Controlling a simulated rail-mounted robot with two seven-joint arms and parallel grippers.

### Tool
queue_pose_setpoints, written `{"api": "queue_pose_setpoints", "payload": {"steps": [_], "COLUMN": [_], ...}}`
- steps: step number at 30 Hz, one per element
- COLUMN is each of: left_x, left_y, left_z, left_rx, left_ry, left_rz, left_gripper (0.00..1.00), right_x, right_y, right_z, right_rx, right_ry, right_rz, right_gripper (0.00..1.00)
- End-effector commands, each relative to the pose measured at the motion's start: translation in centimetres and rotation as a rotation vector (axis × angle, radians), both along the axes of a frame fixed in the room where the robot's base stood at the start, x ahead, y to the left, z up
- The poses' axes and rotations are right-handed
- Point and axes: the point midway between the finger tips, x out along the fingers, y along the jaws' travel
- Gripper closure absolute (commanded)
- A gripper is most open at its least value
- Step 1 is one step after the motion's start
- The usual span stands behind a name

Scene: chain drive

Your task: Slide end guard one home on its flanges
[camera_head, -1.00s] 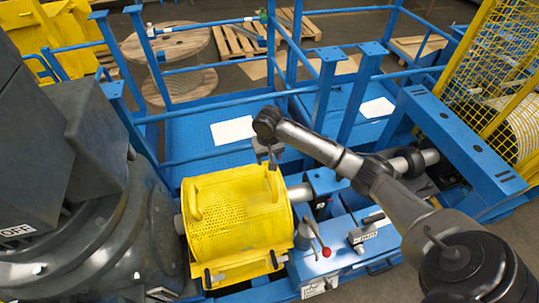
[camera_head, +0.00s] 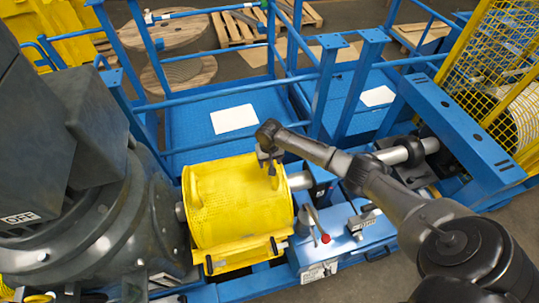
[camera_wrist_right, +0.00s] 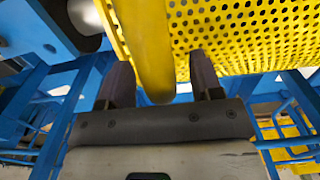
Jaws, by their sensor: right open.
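The end guard (camera_head: 235,205) is a yellow perforated half-round cover with a bar handle near each end. It sits over the shaft line between the big dark motor and the blue bearing stand. My right gripper (camera_head: 270,168) is at the guard's right handle. In the right wrist view the open fingers (camera_wrist_right: 160,78) stand on either side of the yellow handle bar (camera_wrist_right: 146,45), with gaps showing. The guard's perforated skin (camera_wrist_right: 235,35) is just beyond. The flanges under the guard are hidden. My left gripper is not in view.
The dark motor (camera_head: 110,225) stands close on the left. A lever with a red knob (camera_head: 325,238) rises from the blue base at the right. Blue railings (camera_head: 220,145) run behind the guard, and a yellow mesh cage (camera_head: 495,75) stands at the far right.

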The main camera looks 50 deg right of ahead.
Motion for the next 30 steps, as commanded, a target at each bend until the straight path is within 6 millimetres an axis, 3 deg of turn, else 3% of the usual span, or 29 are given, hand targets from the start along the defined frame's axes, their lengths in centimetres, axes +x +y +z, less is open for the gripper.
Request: {"api": "queue_pose_setpoints", "payload": {"steps": [6,16,30], "left_x": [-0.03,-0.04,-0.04], "left_y": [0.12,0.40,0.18], "left_z": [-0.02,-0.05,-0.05], "left_rx": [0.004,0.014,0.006], "left_ry": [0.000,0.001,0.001], "left_rz": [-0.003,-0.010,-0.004], "left_gripper": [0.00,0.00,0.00], "right_x": [-0.01,0.00,0.00], "right_y": [0.04,0.03,0.01], "right_z": [-1.06,-1.19,-1.16], "right_rx": [0.000,0.000,-0.001], "right_ry": [0.000,0.000,-0.001], "right_rz": [0.001,0.001,0.000], "right_gripper": [0.41,0.41,0.86]}}
